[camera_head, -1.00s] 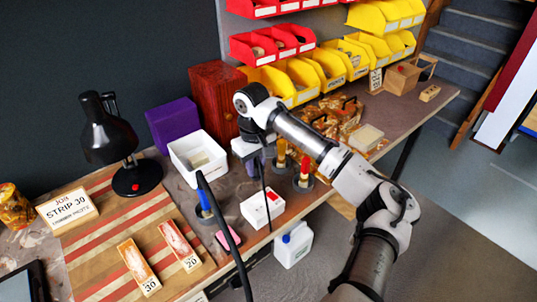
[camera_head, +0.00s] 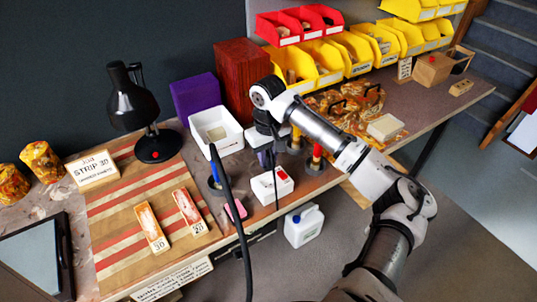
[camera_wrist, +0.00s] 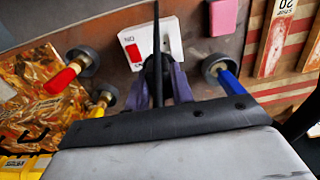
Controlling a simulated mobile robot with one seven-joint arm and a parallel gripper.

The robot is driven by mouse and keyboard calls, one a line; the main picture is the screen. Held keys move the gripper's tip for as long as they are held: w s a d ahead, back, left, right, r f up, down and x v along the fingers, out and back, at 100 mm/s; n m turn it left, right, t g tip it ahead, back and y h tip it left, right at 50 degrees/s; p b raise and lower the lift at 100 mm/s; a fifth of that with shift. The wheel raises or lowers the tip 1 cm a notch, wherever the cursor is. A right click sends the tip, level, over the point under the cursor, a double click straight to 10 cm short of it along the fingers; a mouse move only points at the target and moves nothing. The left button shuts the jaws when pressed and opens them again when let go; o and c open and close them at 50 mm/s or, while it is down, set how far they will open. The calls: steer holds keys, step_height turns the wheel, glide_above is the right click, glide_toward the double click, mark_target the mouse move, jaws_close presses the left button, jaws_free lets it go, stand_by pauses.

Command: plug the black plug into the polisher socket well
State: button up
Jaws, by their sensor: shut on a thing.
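My gripper (camera_wrist: 159,82), with purple fingers, is shut on the black plug (camera_wrist: 154,68). A black cable (camera_wrist: 157,25) runs from the plug across the wrist view. In the head view, my gripper (camera_head: 265,158) is just behind the white box (camera_head: 265,187) with a red switch (camera_head: 281,174). That box also shows in the wrist view (camera_wrist: 172,38), at the plug's far side. The plug overlaps the box's near edge in that picture. I cannot make out the socket well, and I cannot tell whether the plug touches anything.
A red-handled tool (camera_wrist: 62,78) and a blue-handled tool (camera_wrist: 230,82) stand in round holders on either side of the fingers. A white tray (camera_head: 232,147) stands behind left. A thick black cable (camera_head: 232,210) crosses the front. A pink block (camera_wrist: 222,16) lies beside the white box.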

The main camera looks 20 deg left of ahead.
steer(key=shift+f+b, duration=1.35)
steer(key=shift+f, duration=1.5)
steer(key=shift+p, duration=0.85)
steer(key=shift+f+b, duration=0.65)
steer(key=shift+f, duration=0.65)
steer(key=o, duration=1)
steer(key=b, duration=0.2)
glide_toward(268, 154)
step_height(268, 154, down, 5)
steer(key=shift+f, duration=0.15)
